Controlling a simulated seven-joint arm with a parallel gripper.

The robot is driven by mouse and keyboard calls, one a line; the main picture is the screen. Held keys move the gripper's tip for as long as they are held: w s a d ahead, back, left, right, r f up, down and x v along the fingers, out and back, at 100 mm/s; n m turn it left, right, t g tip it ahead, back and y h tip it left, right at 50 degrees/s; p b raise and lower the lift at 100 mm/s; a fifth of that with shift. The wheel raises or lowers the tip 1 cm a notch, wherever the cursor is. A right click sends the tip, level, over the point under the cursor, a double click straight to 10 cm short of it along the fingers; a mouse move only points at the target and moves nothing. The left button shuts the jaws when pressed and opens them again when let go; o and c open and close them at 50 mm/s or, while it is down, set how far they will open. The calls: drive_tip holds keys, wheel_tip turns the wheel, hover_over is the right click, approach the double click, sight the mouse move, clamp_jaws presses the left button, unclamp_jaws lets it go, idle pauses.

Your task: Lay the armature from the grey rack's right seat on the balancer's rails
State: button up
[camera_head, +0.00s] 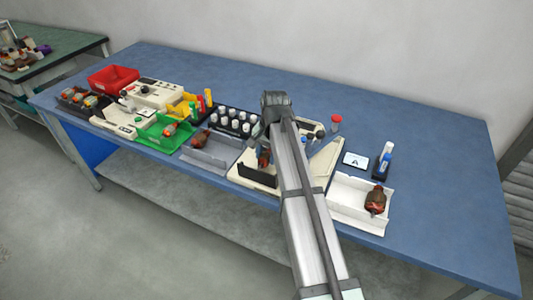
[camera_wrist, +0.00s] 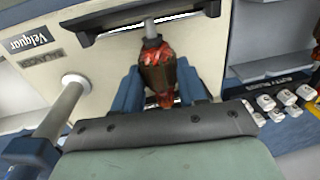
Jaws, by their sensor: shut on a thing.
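My gripper (camera_wrist: 161,88) is shut on a brown-and-red armature (camera_wrist: 158,70), with one blue finger on each side of it. In the wrist view the armature's grey shaft end reaches the black upright (camera_wrist: 120,18) of the cream balancer (camera_wrist: 45,85). I cannot tell whether the shaft touches the rails or hangs above them. In the head view my gripper (camera_head: 264,158) is over the balancer (camera_head: 240,173), partly hidden by my arm. The grey rack (camera_head: 222,155) stands left of the balancer. One armature (camera_head: 201,138) lies in its left part; the right part looks empty.
A white tray (camera_head: 345,203) with another armature (camera_head: 376,200) stands right of the balancer. A card marked A (camera_head: 356,160) and a blue-white bottle (camera_head: 385,158) are behind it. White-capped bottles (camera_head: 235,122) stand behind the grey rack. A grey post (camera_wrist: 62,110) rises beside my gripper.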

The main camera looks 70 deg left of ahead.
drive_tip(key=shift+f, duration=0.25)
idle(0.4)
drive_tip(key=o, duration=1.3)
drive_tip(key=shift+c, duration=0.2)
drive_tip(key=shift+r, duration=0.15)
wheel_tip(320, 180, up, 14)
drive_tip(key=w+d, duration=0.1)
drive_tip(key=shift+f, duration=0.25)
drive_tip(key=shift+w+d, duration=0.1)
drive_tip(key=shift+w, duration=0.05)
